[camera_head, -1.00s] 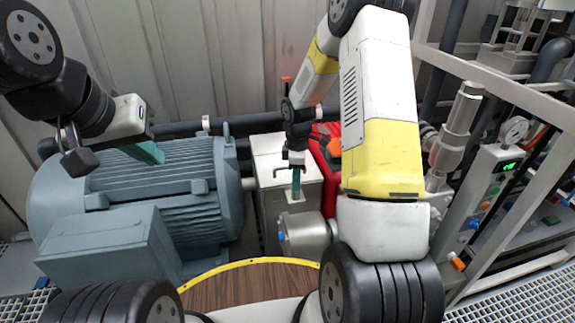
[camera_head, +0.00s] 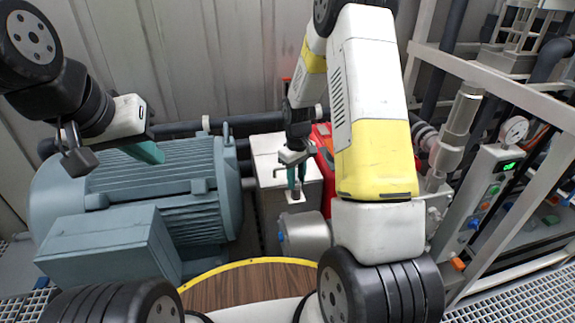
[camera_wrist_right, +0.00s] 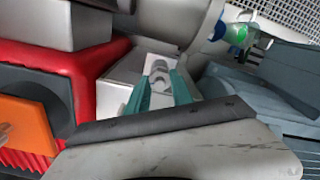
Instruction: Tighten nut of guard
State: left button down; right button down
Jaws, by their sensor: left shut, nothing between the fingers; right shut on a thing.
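The guard seems to be the white box (camera_head: 268,152) between the blue motor and the red case. My right gripper (camera_head: 296,188) points down at its top, fingers on either side of a small part. In the right wrist view, the teal fingers (camera_wrist_right: 160,88) straddle a small grey nut-like part (camera_wrist_right: 159,68) on the light box top (camera_wrist_right: 122,78). The gripper is shut on this part, but the fingers hide much of it. My left gripper (camera_head: 150,153) is shut and empty above the blue motor, away from the box.
The large blue motor (camera_head: 165,185) fills the left. A red case (camera_head: 324,150) stands close to the right of the box; it also shows in the right wrist view (camera_wrist_right: 85,65). A grey cylinder (camera_head: 305,234) lies in front. A control panel (camera_head: 485,195) stands at right.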

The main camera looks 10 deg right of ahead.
jog(key=m, duration=0.5)
jog(key=shift+m, duration=0.3)
dwell(0.4)
jog(key=c, duration=1.1)
grip_release()
jog(key=shift+r, duration=0.15)
notch_tip(320, 180, up, 8)
jog(key=shift+f, duration=0.2)
